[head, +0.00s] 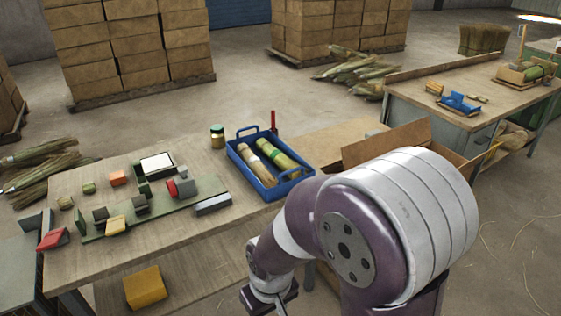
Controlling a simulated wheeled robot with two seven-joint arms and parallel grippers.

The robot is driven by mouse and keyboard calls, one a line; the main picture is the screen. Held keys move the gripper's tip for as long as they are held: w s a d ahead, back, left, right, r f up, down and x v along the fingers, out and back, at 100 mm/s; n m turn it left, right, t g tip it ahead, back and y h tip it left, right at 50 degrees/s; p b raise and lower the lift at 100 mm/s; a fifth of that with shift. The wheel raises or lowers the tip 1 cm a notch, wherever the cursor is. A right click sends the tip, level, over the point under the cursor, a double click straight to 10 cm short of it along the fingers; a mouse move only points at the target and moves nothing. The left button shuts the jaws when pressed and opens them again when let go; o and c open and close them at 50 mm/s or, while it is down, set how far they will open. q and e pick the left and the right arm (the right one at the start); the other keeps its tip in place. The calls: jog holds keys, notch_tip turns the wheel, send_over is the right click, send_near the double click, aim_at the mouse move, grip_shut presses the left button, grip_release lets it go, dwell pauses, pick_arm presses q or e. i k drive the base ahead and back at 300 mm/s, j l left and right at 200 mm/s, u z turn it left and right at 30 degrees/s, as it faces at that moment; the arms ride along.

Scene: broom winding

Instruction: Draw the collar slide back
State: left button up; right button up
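A long green fixture (160,208) lies on the wooden workbench at the left. It carries several small dark blocks, a yellow block (115,225) and a grey block (187,188) with a red part (171,188) beside it. I cannot tell for certain which of these is the collar slide. My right arm fills the lower right. What seems to be its gripper (268,296) is low at the bottom edge, in front of the bench and well apart from the fixture; its fingers are partly cut off, so its opening is unclear. My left gripper is out of view.
A blue tray (233,158) with two bundles stands right of the fixture, near a jar (217,137) and a red upright post (274,121). A grey bar (213,204) lies at the bench's front. An open cardboard box (387,143) is behind my arm.

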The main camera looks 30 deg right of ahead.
aim_at(183, 186)
jog(key=i+u, duration=0.25)
jog(key=i, duration=0.25)
jog(key=i+l+u, duration=0.2)
jog(key=i, duration=0.35)
